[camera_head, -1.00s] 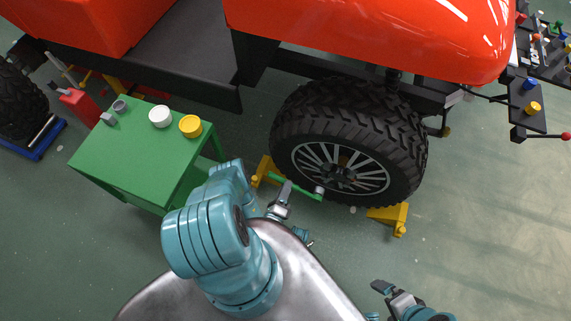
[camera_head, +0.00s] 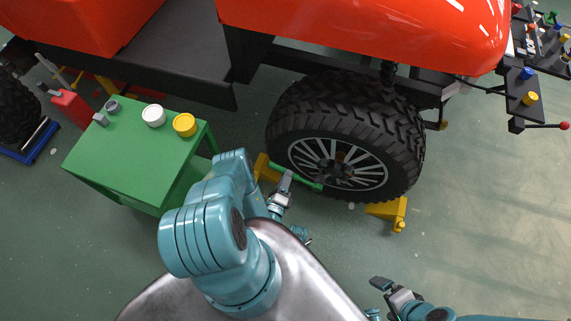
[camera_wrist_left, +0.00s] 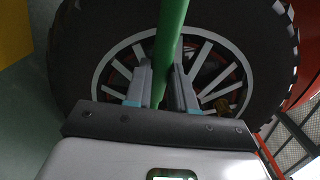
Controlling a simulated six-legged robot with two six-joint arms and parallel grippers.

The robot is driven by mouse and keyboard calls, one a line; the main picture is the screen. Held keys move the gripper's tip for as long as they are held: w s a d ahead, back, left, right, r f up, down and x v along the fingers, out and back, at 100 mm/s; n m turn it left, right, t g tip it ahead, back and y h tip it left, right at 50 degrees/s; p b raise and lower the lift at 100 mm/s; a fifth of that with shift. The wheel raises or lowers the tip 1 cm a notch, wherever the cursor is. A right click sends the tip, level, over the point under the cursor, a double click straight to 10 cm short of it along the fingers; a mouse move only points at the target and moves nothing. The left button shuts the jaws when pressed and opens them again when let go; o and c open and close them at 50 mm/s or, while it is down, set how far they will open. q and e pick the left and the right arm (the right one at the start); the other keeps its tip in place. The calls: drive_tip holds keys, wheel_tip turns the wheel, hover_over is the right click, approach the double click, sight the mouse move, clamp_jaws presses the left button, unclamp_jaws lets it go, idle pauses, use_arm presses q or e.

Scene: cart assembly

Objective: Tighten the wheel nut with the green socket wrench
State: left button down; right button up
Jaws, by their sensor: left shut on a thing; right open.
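The green socket wrench (camera_head: 301,179) is held at its handle by my left gripper (camera_head: 285,181), which is shut on it. In the left wrist view the green handle (camera_wrist_left: 167,40) runs between the two fingers of the left gripper (camera_wrist_left: 163,88). The wrench's right end lies in front of the wheel (camera_head: 340,165) near its hub. Whether the socket touches the wheel nut cannot be told; the nut is too small to make out. The spoked rim also shows behind the fingers in the wrist view (camera_wrist_left: 120,68). My right gripper (camera_head: 387,290) is open and empty at the lower right.
Yellow wheel chocks stand on the floor, one (camera_head: 386,211) right of the wheel and one (camera_head: 262,168) left of it. A green table (camera_head: 130,160) with white and yellow round containers stands at left. The red vehicle body (camera_head: 370,30) overhangs the wheel. Floor at right is clear.

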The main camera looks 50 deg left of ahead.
use_arm(q)
drive_tip(key=shift+w+a, duration=0.1)
drive_tip(key=shift+w, duration=0.05)
drive_tip(key=shift+b+x, duration=0.3)
drive_tip(key=shift+x, duration=0.7)
drive_tip(key=shift+w+a, duration=0.1)
idle(0.3)
